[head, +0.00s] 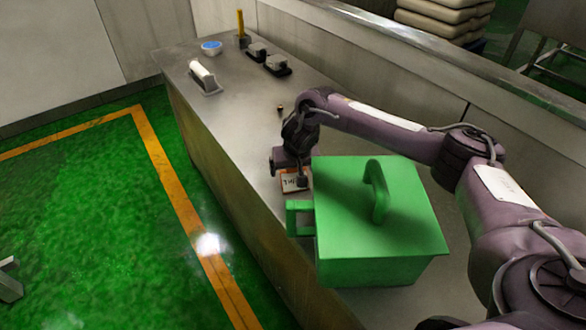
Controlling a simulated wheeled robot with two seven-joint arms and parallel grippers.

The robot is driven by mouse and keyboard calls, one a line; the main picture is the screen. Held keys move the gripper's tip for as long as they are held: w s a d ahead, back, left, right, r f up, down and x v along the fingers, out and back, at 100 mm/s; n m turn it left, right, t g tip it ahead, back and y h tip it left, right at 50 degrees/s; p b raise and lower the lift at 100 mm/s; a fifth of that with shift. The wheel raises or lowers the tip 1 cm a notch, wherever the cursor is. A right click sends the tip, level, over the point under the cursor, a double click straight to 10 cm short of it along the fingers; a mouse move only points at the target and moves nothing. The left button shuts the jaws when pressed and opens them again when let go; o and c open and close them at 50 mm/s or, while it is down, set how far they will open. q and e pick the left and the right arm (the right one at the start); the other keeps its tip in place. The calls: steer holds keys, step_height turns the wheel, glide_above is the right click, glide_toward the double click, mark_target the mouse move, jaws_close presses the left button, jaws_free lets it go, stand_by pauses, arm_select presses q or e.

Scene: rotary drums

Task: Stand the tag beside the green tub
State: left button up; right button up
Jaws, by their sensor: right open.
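The green tub (345,262) stands on the metal counter, with a closed lid, a handle on top and another handle on its left side. The tag (291,184) is a small white card with orange edges and dark marks. It is just behind the tub's side handle, close to the tub's back left corner. Whether it stands upright or leans is unclear. My right gripper (290,173) is open, pointing down right at the tag, and its fingers partly cover it. My left gripper is out of view.
The counter (235,112) is clear to the left of the arm. A white-handled tool (203,76), a blue-topped bowl (211,47), a yellow upright piece (240,24) and dark blocks (277,65) sit at the far end. A small dark item (280,109) is nearer. A wall runs behind.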

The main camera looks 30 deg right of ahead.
steer(key=v, duration=0.7)
steer(key=shift+p+v, duration=1.5)
steer(key=shift+v, duration=0.85)
